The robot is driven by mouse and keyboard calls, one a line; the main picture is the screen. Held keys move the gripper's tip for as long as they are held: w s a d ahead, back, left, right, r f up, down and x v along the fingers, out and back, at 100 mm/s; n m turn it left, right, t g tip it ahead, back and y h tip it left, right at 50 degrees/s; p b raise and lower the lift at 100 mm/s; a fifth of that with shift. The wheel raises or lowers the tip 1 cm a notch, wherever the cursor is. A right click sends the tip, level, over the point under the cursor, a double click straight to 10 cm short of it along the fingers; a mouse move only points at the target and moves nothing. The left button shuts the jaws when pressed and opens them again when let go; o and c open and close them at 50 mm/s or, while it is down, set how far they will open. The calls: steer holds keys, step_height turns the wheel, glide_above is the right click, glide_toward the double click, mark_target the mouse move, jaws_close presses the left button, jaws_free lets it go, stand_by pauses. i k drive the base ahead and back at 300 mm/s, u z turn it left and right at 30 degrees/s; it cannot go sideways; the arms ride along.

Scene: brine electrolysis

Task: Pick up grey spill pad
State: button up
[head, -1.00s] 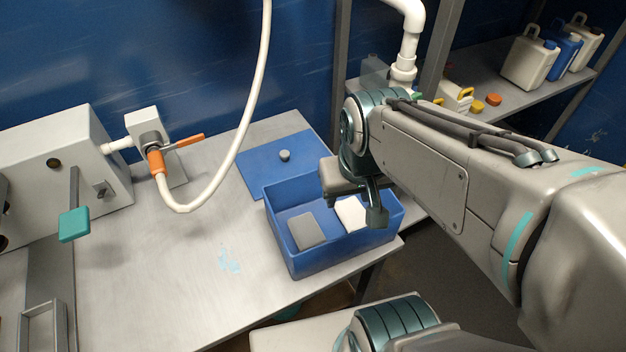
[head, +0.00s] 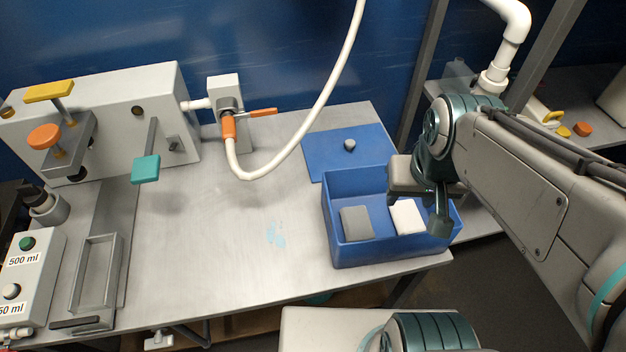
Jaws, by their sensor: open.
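The grey spill pad (head: 357,224) lies in the left part of an open blue box (head: 342,256) on the metal table. A white pad (head: 406,217) lies beside it, to its right, partly hidden by my gripper. My gripper (head: 425,210) is over the right part of the box, above the white pad and to the right of the grey pad. It is open and I see nothing between its fingers.
A blue lid (head: 330,150) with a knob lies flat behind the box. A white hose (head: 315,118) curves from an orange-handled valve (head: 228,126).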

mark_target(357, 226)
steer(key=k, duration=1)
steer(key=z, duration=0.65)
steer(key=i, duration=0.7)
steer(key=u, duration=1.15)
